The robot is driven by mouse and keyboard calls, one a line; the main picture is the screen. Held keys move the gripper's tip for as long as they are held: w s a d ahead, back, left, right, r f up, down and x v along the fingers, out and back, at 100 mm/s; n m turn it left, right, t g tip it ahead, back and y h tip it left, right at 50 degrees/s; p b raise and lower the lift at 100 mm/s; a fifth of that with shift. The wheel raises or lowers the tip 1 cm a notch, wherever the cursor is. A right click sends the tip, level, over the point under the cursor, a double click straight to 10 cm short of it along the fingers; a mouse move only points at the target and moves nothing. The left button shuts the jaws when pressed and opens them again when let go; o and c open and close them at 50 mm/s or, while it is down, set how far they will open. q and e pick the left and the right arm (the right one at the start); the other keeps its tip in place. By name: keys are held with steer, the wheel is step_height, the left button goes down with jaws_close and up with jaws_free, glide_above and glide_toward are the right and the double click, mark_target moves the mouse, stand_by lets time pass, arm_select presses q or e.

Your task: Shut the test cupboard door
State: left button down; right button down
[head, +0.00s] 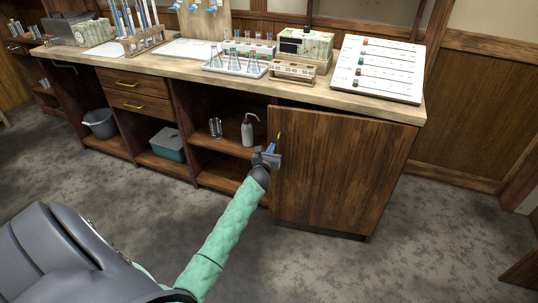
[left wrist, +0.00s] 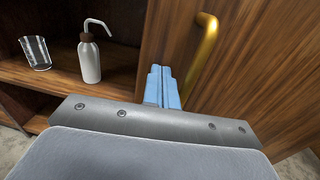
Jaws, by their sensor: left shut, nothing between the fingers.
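The wooden cupboard door (head: 340,172) is at the right end of the bench and covers most of its opening. It looks near the bench front; I cannot tell whether a small gap remains. Its brass handle (head: 279,139) is upright near the left edge and also shows in the left wrist view (left wrist: 203,58). My left gripper (head: 270,149) is at that left edge, just left of the handle. In the left wrist view its blue fingers (left wrist: 162,86) are together and empty, pointing at the door; contact is unclear. My right gripper is not in view.
Left of the door, an open shelf holds a wash bottle (head: 247,130) and a glass beaker (head: 215,127). The benchtop (head: 310,90) above carries racks, flasks and a white panel (head: 378,68). The floor (head: 420,220) before the door is clear.

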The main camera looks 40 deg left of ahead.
arm_select(q)
steer(key=shift+x, duration=0.8)
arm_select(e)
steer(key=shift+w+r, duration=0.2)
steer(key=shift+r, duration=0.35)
arm_select(q)
steer(key=shift+w, duration=0.1)
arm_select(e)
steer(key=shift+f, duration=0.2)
